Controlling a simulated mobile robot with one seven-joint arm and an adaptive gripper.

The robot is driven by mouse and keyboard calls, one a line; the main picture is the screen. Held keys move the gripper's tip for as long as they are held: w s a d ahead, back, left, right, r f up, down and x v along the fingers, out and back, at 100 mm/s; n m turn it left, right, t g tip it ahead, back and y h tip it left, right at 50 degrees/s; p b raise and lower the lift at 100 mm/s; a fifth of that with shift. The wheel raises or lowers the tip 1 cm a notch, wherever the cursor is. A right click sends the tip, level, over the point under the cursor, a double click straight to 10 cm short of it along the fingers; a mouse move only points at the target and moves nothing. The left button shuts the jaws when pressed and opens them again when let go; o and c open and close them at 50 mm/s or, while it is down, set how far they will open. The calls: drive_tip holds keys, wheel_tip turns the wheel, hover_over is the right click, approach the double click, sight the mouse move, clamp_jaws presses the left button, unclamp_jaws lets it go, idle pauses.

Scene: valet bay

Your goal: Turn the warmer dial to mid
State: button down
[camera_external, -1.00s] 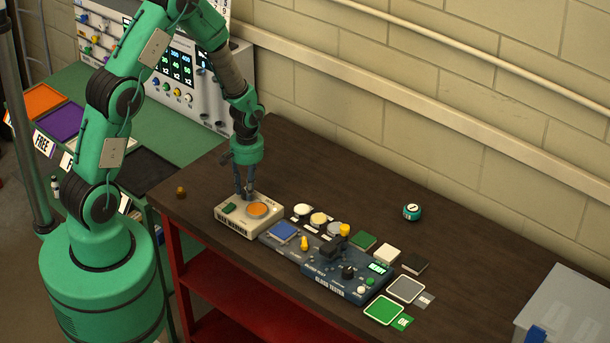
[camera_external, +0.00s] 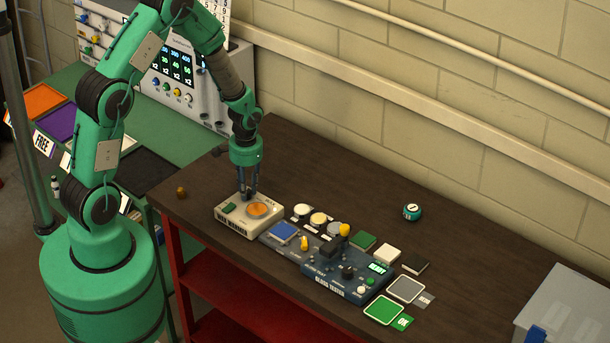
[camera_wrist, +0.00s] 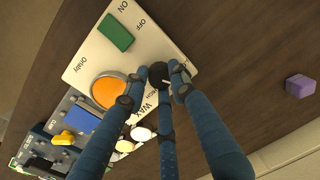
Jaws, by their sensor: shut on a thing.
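The warmer is a cream box (camera_external: 238,222) at the left of the dark table, with an orange disc (camera_external: 258,209) and a green switch (camera_external: 228,208) on top. In the wrist view, its panel (camera_wrist: 88,55) shows the printed words ON, OFF and WAX. Its black dial (camera_wrist: 158,73) sits at the panel's edge beside the orange disc. My gripper (camera_external: 247,193) points down at the dial. In the wrist view, its blue fingers (camera_wrist: 156,84) close around the dial and partly hide it and the nearby lettering. I cannot read the dial's setting.
A blue tester (camera_external: 345,279) and several small pads and discs stand right of the warmer. A teal round item (camera_external: 412,212) lies further back. A purple block (camera_wrist: 300,86) shows in the wrist view. The table behind the warmer is clear.

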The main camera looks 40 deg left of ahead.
drive_tip(key=m, duration=0.4)
drive_tip(key=shift+m+p, duration=0.35)
drive_tip(key=shift+m, duration=0.05)
drive_tip(key=c, duration=1.7)
unclamp_jaws()
drive_tip(key=shift+r, duration=0.15)
drive_tip(key=shift+s+d+r, duration=0.1)
drive_tip(key=shift+d+r, duration=0.05)
drive_tip(key=shift+r, duration=2.8)
drive_tip(key=shift+s+d+r, duration=0.1)
drive_tip(key=shift+r, duration=2.8)
